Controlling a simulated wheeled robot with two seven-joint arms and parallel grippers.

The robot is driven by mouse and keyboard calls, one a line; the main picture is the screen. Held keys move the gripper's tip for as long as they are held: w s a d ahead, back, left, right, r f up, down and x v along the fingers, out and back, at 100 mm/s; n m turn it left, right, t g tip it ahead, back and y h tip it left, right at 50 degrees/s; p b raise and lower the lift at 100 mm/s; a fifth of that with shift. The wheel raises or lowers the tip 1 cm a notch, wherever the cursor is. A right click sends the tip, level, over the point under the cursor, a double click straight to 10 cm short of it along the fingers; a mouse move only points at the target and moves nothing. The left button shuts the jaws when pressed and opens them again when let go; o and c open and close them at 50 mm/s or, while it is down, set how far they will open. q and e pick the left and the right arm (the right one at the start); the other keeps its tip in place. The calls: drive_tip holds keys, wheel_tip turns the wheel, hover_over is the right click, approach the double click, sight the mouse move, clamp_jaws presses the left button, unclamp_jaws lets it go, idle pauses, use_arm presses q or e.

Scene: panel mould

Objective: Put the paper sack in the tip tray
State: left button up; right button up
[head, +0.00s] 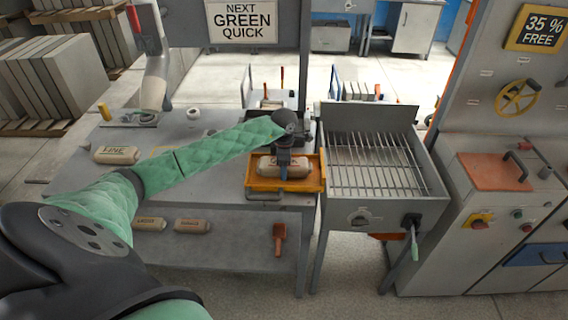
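An orange tray (256,184), likely the tip tray, sits at the right front edge of the grey workbench. A tan paper sack (297,171) with dark lettering lies in it, or just over it; I cannot tell whether its underside touches the tray. My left gripper (284,164) points down at the middle of this sack, its fingers at the sack's top and partly covering the lettering. Whether the fingers are closed on it is too small to tell. A second paper sack (116,155) lies at the left of the bench top. My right gripper is out of view.
A metal grate table (372,165) stands right of the tray, with a grey control cabinet (490,205) beyond it. More sacks (192,226) and a red-brown tool (279,238) are on the lower shelf. A white roll (193,112) stands on the bench; its middle is mostly clear.

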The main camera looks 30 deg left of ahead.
use_arm(q)
drive_tip(key=shift+f, duration=0.1)
idle(0.5)
drive_tip(key=o, duration=1.5)
drive_tip(key=shift+f, duration=0.1)
